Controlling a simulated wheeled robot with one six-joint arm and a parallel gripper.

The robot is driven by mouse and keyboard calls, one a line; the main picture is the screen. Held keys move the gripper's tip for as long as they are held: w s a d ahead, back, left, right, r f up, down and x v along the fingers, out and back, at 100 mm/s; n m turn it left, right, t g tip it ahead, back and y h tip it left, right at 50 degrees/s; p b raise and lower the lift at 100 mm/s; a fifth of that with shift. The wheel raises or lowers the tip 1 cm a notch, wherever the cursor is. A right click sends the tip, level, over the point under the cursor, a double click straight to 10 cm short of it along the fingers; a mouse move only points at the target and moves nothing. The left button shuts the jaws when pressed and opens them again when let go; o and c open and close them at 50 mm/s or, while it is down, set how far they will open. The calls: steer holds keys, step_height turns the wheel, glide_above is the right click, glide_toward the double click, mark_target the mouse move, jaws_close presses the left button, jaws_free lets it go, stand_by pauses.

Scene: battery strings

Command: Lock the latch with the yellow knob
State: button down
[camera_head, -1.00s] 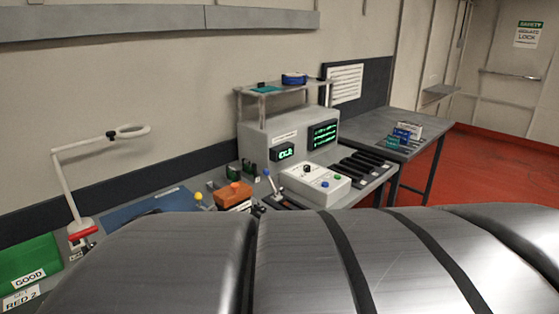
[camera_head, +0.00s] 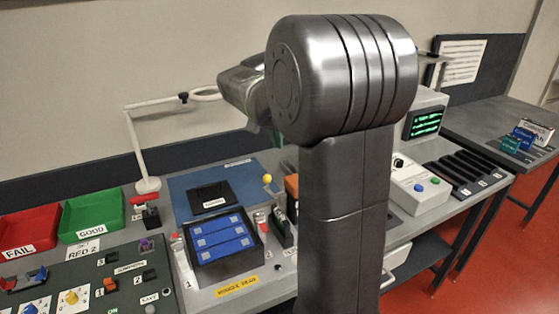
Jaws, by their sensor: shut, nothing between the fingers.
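The latch's yellow knob (camera_head: 267,179) shows as a small ball just left of my arm. It stands beside an orange block (camera_head: 292,187) that my arm partly covers. The lever under the knob is mostly hidden, so I cannot tell whether the latch is open or locked. My arm stands upright in front of this spot. Part of my wrist shows at the upper left of the big joint, above and left of the knob. My gripper's fingers are hidden behind the arm.
A black tray with blue cells (camera_head: 220,239) lies left of my arm on the bench. A white lamp arm (camera_head: 140,150), a red bin (camera_head: 30,228) and a green bin (camera_head: 92,213) stand further left. A white control box (camera_head: 420,185) is right of my arm.

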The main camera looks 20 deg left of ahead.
steer(key=shift+w+a+r, duration=0.2)
steer(key=shift+a, duration=0.45)
steer(key=shift+w+a+r, duration=0.15)
steer(key=shift+a, duration=0.45)
step_height(320, 180, down, 10)
steer(key=p, duration=0.1)
steer(key=shift+s+p, duration=0.25)
steer(key=shift+p, duration=0.1)
